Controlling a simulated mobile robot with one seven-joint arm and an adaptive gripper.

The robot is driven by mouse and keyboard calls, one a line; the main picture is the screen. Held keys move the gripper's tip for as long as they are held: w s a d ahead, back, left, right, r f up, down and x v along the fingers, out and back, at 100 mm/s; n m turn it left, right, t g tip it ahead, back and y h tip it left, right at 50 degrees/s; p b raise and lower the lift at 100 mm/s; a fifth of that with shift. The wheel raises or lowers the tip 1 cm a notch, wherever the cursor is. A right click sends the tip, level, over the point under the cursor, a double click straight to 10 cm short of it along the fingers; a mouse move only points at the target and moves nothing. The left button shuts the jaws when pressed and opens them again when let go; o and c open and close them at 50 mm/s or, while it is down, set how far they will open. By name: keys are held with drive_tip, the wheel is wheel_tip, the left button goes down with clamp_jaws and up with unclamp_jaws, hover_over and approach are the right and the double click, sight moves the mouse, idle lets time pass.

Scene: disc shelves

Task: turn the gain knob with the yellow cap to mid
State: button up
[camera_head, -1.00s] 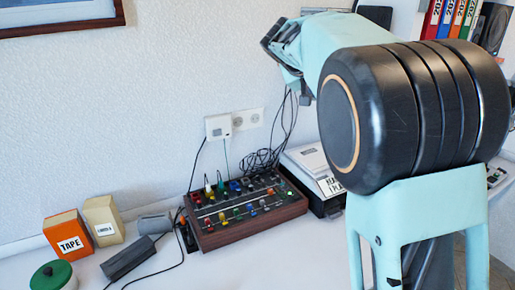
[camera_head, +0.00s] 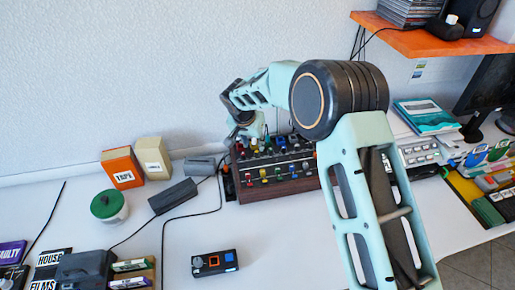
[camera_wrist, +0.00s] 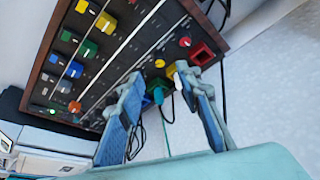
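The mixer (camera_head: 285,187) is a dark box with wooden sides and rows of coloured knobs, standing against the wall. In the wrist view, a yellow cap (camera_wrist: 171,71) shows near the mixer's edge between my fingers, and another yellow cap (camera_wrist: 107,22) lies at the upper left. I cannot tell which is the gain knob, nor read its pointer. My gripper (camera_wrist: 163,84) is open, its two blue-padded fingers apart with no clear contact on a knob. In the head view my gripper (camera_head: 243,130) is over the mixer's back left part, its fingertips mostly hidden.
Cables run behind and left of the mixer. Left of it are a dark block (camera_head: 172,196), a TAPE box (camera_head: 122,168) and a green-lidded jar (camera_head: 108,206). A small black box (camera_head: 214,263) sits in front. An orange shelf (camera_head: 430,42) hangs at the upper right.

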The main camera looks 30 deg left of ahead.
sight(257, 151)
drive_tip(key=x, duration=0.6)
drive_tip(key=shift+w+f+p, duration=0.25)
drive_tip(key=shift+w+p, duration=0.05)
drive_tip(key=shift+p, duration=0.1)
clamp_jaws()
